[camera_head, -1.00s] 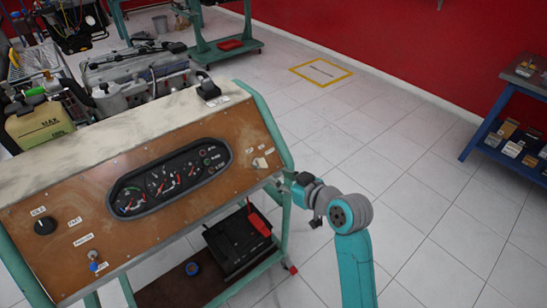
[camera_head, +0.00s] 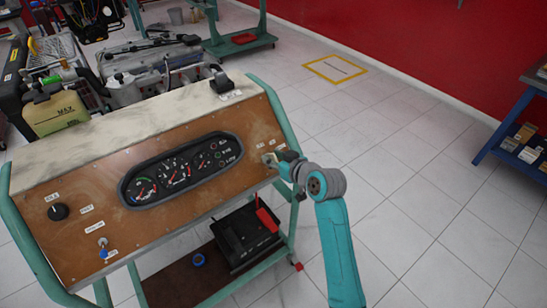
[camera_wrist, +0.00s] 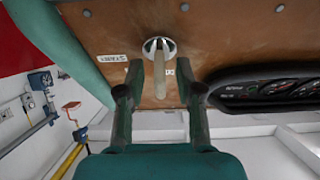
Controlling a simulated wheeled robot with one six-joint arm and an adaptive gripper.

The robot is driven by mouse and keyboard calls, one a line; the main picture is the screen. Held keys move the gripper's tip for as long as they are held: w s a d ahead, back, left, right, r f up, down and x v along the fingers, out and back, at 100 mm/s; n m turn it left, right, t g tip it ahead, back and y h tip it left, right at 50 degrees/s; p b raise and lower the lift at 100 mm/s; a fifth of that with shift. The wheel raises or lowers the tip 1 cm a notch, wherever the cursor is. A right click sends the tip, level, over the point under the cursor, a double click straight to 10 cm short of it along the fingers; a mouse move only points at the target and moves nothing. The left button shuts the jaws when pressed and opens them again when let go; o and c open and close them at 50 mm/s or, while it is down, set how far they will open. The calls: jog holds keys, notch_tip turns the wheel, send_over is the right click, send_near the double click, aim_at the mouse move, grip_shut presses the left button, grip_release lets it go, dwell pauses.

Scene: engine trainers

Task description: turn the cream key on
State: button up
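The cream key (camera_wrist: 160,65) sits in a round silver lock on the brown panel (camera_wrist: 225,40) in the wrist view. In the head view the key (camera_head: 270,158) shows as a small pale patch at the panel's right end, partly hidden by my gripper. My gripper (camera_wrist: 160,85) is open. Its two dark fingers stand apart on either side of the key, with gaps visible on both sides. In the head view my gripper (camera_head: 281,160) is right at the key's place on the panel.
The gauge cluster (camera_head: 182,169) lies left of the key. A black knob (camera_head: 58,212) and a blue-tipped switch (camera_head: 103,252) are farther left. The teal frame (camera_head: 272,103) edges the panel. A black battery (camera_head: 243,236) stands on the shelf below. Open floor lies to the right.

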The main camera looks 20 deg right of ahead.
jog(key=shift+w, duration=0.15)
jog(key=shift+a, duration=0.1)
jog(key=shift+c, duration=0.2)
grip_shut()
jog(key=shift+m, duration=0.3)
jog(key=m+h, duration=0.1)
jog(key=m, duration=0.2)
jog(key=shift+m+h, duration=0.3)
jog(key=shift+m, duration=0.1)
jog(key=shift+m+h, duration=0.7)
jog(key=shift+m, duration=1.5)
